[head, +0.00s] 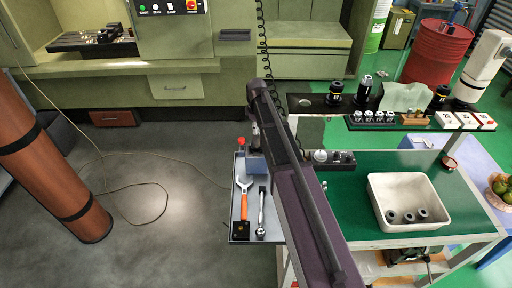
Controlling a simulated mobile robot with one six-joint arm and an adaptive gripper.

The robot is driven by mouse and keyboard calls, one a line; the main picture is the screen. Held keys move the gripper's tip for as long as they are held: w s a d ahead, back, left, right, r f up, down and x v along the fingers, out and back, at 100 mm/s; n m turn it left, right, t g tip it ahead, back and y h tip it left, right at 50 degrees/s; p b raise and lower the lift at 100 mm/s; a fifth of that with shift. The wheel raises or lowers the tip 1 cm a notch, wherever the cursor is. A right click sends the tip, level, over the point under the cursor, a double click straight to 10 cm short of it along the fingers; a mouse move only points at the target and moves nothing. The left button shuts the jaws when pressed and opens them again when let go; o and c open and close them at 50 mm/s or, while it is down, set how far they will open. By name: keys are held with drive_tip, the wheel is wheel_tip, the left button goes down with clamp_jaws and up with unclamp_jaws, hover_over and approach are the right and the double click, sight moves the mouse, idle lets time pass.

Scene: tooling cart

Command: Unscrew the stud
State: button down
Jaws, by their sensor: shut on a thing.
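My gripper (255,137) is partly hidden behind my arm, just above a blue-grey block (256,168) at the far end of a narrow grey side tray (240,237). It points down and is shut at the top of the block. The stud is too small and too covered to make out; the grip appears to be on it there. An orange-handled wrench (245,200) and a silver ratchet-like tool (261,212) lie on the tray, apart from the gripper.
A white bin (376,213) with several dark rings stands on the green cart top (350,185). A dark rack (318,103) with tool holders runs behind it. A red knob (241,142) is close left of my gripper. A coiled black cable hangs behind. Open floor lies left.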

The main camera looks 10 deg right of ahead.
drive_tip(key=n, duration=0.5)
drive_tip(key=shift+n, duration=0.3)
drive_tip(key=c, duration=0.5)
unclamp_jaws()
drive_tip(key=shift+c, duration=0.2)
drive_tip(key=shift+m, duration=3.1)
drive_tip(key=shift+m, duration=0.3)
drive_tip(key=m, duration=0.5)
